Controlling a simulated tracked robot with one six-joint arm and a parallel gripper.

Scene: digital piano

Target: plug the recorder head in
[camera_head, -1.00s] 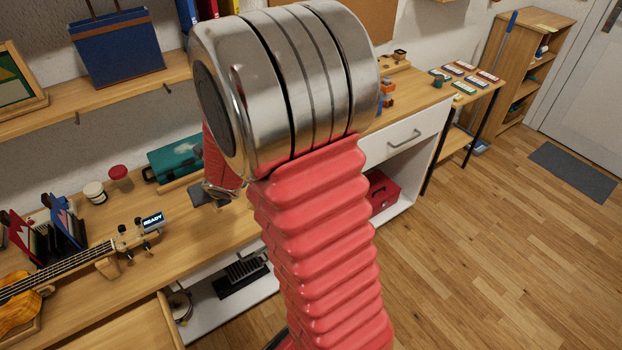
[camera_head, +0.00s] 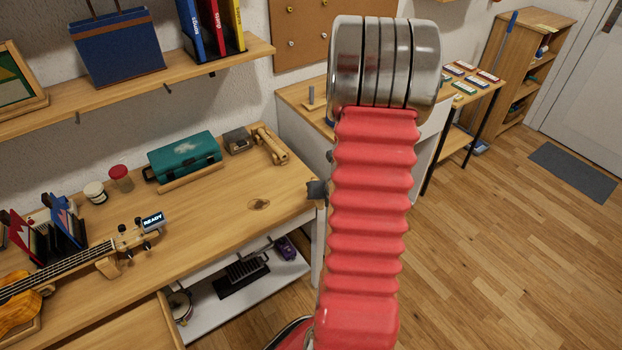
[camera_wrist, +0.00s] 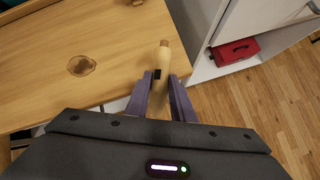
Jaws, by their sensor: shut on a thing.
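In the wrist view, my gripper (camera_wrist: 164,80) is shut on a pale wooden tube, the recorder head (camera_wrist: 163,54). The tube has a brown end pointing away from me and a small dark patch on its side. It is held above the front right edge of the workbench (camera_wrist: 110,50). In the head view my red arm hides the fingers and the recorder head. A light wooden piece with rounded parts (camera_head: 270,145) lies at the bench's back right; I cannot tell whether it is the recorder's body on a stand.
A teal case (camera_head: 185,156), a small grey box (camera_head: 238,141) and two jars stand along the bench's back. A ukulele (camera_head: 65,265) lies at the left with a READY tuner (camera_head: 153,220). The bench's right part is mostly clear. A red box (camera_wrist: 235,51) sits in a white cabinet.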

